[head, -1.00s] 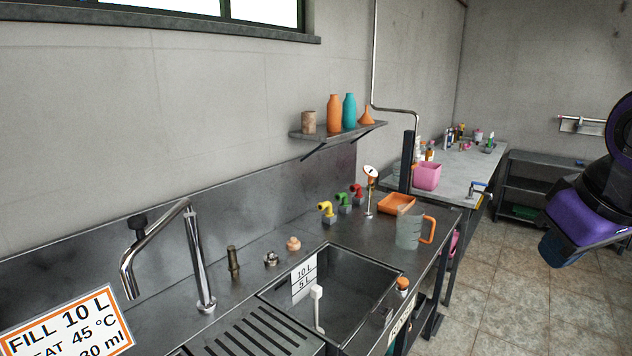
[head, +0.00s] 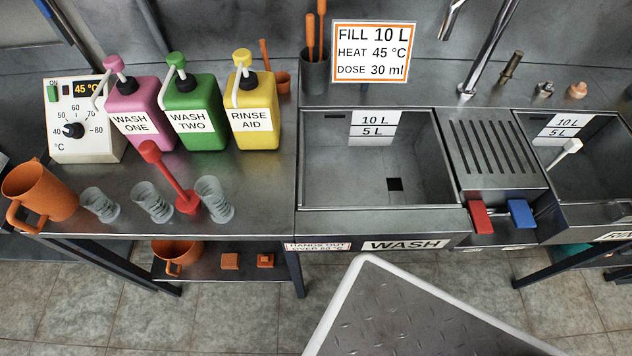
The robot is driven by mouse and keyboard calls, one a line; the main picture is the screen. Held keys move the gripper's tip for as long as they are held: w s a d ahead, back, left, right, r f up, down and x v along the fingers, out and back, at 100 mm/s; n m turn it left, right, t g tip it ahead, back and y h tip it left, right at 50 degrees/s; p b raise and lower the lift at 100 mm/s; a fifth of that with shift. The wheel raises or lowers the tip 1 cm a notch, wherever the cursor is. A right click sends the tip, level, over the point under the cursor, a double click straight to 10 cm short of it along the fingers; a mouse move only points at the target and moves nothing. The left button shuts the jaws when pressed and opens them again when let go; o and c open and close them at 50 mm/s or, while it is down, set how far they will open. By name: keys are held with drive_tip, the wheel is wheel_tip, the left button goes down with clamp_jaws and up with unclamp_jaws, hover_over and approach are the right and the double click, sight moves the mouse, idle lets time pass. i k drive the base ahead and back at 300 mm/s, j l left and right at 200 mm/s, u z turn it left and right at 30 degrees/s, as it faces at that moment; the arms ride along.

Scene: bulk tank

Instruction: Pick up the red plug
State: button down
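A red plug (head: 170,178) with a long stem, a round knob on top and a wider foot is on the left steel counter (head: 265,190). It appears upright on its foot, among the clear measuring cups, and its stem looks slanted in this view. The foot is close to two cups; I cannot tell if it touches them. My gripper is not in view now.
Clear measuring cups (head: 214,199) flank the plug, and an orange jug (head: 38,192) stands left. Behind are pink (head: 132,110), green (head: 195,112) and yellow (head: 255,112) pump bottles and a heater control box (head: 75,130). Red and blue levers (head: 520,213) project between the sinks.

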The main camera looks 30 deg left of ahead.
sight(187, 201)
drive_tip(key=u, duration=2.25)
